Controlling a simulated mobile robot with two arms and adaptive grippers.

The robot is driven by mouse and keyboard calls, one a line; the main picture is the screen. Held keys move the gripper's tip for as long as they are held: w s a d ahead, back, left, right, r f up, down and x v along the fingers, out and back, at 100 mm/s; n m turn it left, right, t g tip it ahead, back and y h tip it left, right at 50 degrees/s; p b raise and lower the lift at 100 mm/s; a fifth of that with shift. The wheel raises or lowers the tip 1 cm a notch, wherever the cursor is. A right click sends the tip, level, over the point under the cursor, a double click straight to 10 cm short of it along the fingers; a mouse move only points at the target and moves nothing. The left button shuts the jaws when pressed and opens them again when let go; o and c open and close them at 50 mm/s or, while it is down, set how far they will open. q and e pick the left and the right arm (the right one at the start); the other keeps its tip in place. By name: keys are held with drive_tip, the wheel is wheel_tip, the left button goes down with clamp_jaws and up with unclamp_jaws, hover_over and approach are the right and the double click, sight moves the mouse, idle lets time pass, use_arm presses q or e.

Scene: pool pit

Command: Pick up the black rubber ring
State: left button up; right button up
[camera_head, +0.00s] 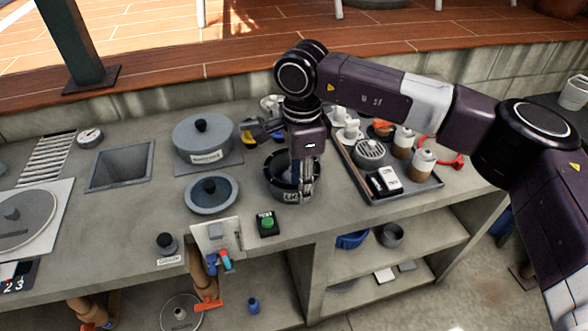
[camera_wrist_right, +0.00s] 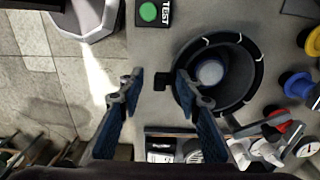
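A round black ring-like rim with white marks (camera_wrist_right: 252,88) shows in the right wrist view, around a dark hollow with a grey-white round piece inside. A small black tab stands out on its left side. In the head view the same dark round thing (camera_head: 272,182) sits on the concrete counter, partly hidden by my right arm. I cannot tell whether the rim is a separate rubber ring. My right gripper (camera_head: 304,187) points down at its front right side. In the wrist view the right gripper (camera_wrist_right: 160,93) is open and empty, one finger overlapping the rim's edge. My left gripper is not in view.
A tray (camera_head: 405,198) with bottles and cups stands to the right. A square opening (camera_head: 122,166) lies farther left. Open shelves are below the counter.

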clamp_jaws()
drive_tip(key=shift+r, duration=0.5)
wheel_tip(320, 180, up, 19)
drive_tip(key=b, duration=0.2)
